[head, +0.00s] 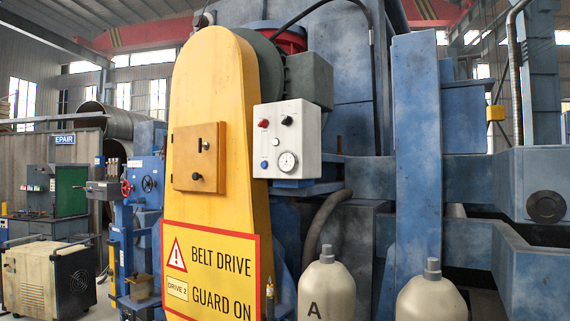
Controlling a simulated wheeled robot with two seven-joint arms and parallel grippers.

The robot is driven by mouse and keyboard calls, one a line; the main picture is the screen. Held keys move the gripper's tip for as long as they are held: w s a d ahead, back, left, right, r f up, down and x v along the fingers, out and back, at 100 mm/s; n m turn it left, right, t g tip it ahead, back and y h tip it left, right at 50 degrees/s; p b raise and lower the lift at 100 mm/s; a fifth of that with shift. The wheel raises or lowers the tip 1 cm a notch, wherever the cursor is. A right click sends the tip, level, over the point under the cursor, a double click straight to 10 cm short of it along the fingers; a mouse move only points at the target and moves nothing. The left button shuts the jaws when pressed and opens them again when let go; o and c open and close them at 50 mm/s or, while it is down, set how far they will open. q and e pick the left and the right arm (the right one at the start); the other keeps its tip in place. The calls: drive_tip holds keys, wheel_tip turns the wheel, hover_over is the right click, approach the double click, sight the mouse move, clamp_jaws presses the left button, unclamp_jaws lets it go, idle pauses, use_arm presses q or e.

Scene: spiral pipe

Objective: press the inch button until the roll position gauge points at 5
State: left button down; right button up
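A white control box (288,139) is mounted at the right edge of the yellow belt guard, in the middle of the head view. It carries a red button (264,123) at upper left, a black knob (287,120) at upper right and a blue button (264,165) at lower left. A small round gauge (287,161) sits at lower right. Its needle and numbers are too small to read. Labels beside the buttons cannot be read, so I cannot tell which is the inch button. Neither of my grippers shows.
The tall yellow belt guard (215,90) has a latched panel (198,158) and a "BELT DRIVE GUARD ON" sign (210,270). Two beige cylinders (326,290) (431,300) stand at the lower right. A blue column (417,150) rises right of the box. Space directly before the box looks clear.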

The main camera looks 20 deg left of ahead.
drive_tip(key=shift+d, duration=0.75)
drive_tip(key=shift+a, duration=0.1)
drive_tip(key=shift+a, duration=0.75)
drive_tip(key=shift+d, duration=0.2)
